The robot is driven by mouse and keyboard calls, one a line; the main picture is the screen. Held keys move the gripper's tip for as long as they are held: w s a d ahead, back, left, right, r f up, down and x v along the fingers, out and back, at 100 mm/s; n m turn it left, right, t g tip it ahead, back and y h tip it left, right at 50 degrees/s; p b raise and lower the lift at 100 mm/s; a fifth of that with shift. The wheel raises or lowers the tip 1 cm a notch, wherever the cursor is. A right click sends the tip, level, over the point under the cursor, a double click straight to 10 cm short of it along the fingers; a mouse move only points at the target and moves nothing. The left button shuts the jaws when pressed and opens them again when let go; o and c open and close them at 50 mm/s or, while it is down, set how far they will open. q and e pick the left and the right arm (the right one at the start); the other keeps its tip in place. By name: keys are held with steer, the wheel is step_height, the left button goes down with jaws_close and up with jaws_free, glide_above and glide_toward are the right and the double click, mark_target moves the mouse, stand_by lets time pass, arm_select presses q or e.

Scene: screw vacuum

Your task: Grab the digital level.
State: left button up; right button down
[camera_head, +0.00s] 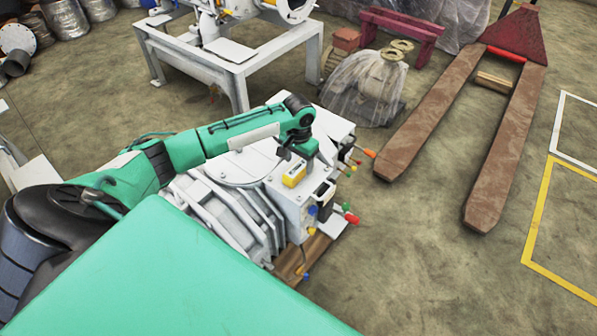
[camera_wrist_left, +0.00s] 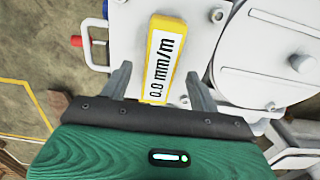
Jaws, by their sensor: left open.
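The digital level (camera_head: 294,174) is a small yellow block with a white face, lying on top of the white vacuum machine (camera_head: 240,170). In the left wrist view the level (camera_wrist_left: 161,60) shows its "0.0 mm/m" reading. My left gripper (camera_head: 300,152) is over the level, coming from above. In the left wrist view the fingers of my left gripper (camera_wrist_left: 160,85) are open, one on each side of the level's near end, with gaps on both sides. I cannot tell how far above the machine's top the fingertips are. My right gripper is not in view.
The machine has colored knobs and handles, among them a red knob (camera_head: 351,218), along its right side. A white steel frame (camera_head: 238,70) stands behind it. A rusty pallet jack (camera_head: 440,120) and a plastic-wrapped item (camera_head: 365,85) are to the right. Floor at the lower right is clear.

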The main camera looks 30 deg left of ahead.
mark_target(298, 166)
arm_select(q)
step_height(298, 166, down, 3)
steer(key=shift+f, duration=0.1)
steer(key=c, duration=1.3)
